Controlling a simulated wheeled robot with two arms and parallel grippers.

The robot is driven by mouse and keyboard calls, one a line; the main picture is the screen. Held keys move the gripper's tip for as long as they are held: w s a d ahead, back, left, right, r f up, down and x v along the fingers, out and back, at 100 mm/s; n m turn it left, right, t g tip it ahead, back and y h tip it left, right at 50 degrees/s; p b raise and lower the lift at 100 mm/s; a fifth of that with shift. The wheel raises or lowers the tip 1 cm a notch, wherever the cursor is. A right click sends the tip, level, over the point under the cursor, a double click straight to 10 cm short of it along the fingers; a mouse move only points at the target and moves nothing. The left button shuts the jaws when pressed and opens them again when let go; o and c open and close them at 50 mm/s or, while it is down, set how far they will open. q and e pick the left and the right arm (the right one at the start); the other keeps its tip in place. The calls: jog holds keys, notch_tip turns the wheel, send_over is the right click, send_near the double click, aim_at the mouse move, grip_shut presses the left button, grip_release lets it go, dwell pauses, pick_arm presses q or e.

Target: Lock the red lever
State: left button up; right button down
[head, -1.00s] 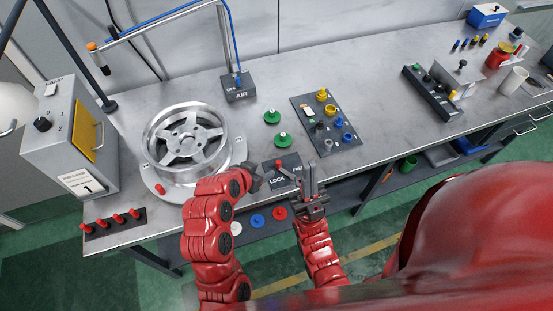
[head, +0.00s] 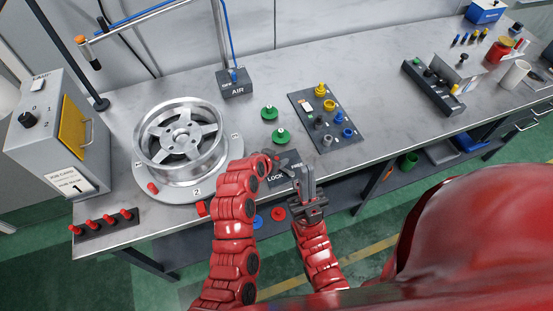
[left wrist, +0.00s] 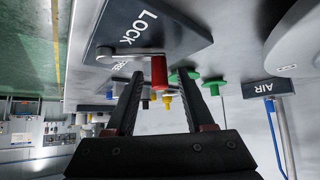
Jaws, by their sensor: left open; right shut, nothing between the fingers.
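The red lever handle (left wrist: 159,73) stands on a grey lever arm (left wrist: 130,53) over a dark plate marked LOCK and FREE (left wrist: 185,30). That plate also shows in the head view (head: 281,181) at the bench's front edge. My left gripper (left wrist: 158,88) is open, with the red handle seen between its fingertips; I cannot tell whether they touch it. In the head view the left gripper (head: 277,163) covers much of the lever. My right gripper (head: 309,169) is shut and empty, just right of the plate.
A silver wheel (head: 180,140) sits on a round flanged base left of the plate. Green knobs (head: 279,136) and a tray of coloured parts (head: 322,120) lie behind. A grey AIR box (head: 235,84) stands at the back. Red pegs (head: 108,220) stand at the front left.

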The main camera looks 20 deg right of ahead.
pick_arm(q)
grip_shut()
dwell(0.3)
jog(key=shift+s+a+r+n+t+y+p, duration=0.1)
jog(key=shift+s+a+n+t+y+p, duration=0.1)
jog(key=shift+s+n+t+y+p, duration=0.25)
jog(key=shift+s+a+n+y, duration=0.1)
jog(key=shift+a+n+y, duration=0.15)
jog(key=shift+n, duration=0.5)
jog(key=shift+a+f, duration=0.1)
jog(key=shift+f, duration=0.1)
